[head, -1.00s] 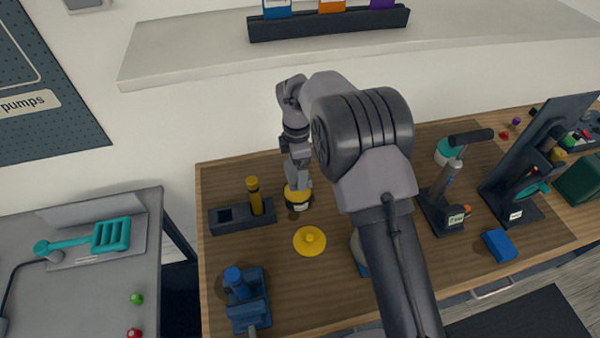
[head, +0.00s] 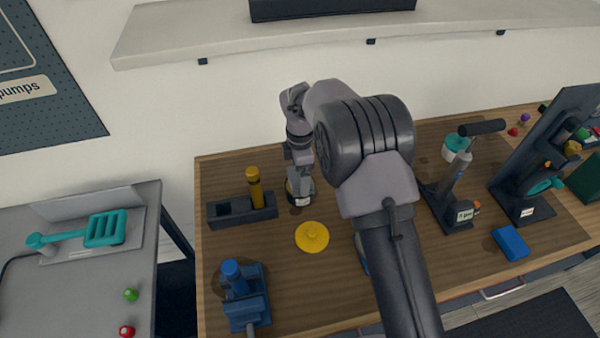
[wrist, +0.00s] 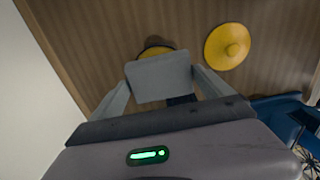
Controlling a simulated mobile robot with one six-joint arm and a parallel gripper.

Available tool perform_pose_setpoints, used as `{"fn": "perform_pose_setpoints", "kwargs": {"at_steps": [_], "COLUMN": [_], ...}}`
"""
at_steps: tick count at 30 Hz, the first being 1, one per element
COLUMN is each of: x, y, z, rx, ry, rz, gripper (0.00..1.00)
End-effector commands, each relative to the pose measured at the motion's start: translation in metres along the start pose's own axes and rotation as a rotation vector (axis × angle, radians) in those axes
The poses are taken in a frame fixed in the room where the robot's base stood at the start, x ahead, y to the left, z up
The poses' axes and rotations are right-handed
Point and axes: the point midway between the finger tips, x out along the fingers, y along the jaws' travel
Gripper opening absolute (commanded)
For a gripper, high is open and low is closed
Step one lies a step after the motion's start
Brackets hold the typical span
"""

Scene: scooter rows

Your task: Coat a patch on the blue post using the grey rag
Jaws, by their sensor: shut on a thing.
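My gripper (wrist: 162,88) is shut on the grey rag (wrist: 160,77), a pale grey block between the fingers in the wrist view. In the head view my gripper (head: 303,188) is over a small jar (head: 299,202) with a pale label. In the wrist view the jar's yellow rim (wrist: 156,50) shows just beyond the rag, which hides most of it. I cannot tell whether the rag touches what is inside. The blue post (head: 233,273) stands upright in a blue vise (head: 248,309) at the table's front left. A round yellow lid (head: 312,237) lies beside the jar.
A dark block (head: 230,212) holding a yellow post (head: 255,187) stands left of the jar. My arm hides part of the table's middle. A grey stand (head: 455,195) and a blue box (head: 511,243) are to the right. A shelf (head: 300,30) is above.

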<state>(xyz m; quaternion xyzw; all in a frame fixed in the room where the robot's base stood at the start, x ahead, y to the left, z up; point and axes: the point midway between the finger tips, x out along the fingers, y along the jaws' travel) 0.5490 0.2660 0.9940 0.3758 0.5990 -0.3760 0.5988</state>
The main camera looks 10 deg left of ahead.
Motion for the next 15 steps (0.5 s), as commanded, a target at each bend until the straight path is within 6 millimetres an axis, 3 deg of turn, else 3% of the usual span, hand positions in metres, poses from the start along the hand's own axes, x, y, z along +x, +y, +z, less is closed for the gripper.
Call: {"fn": "perform_pose_setpoints", "kwargs": {"at_steps": [15], "x": [0.0044], "y": [0.0000], "z": [0.0000], "rx": [0.000], "ry": [0.000], "rz": [0.000], "gripper": [0.58]}}
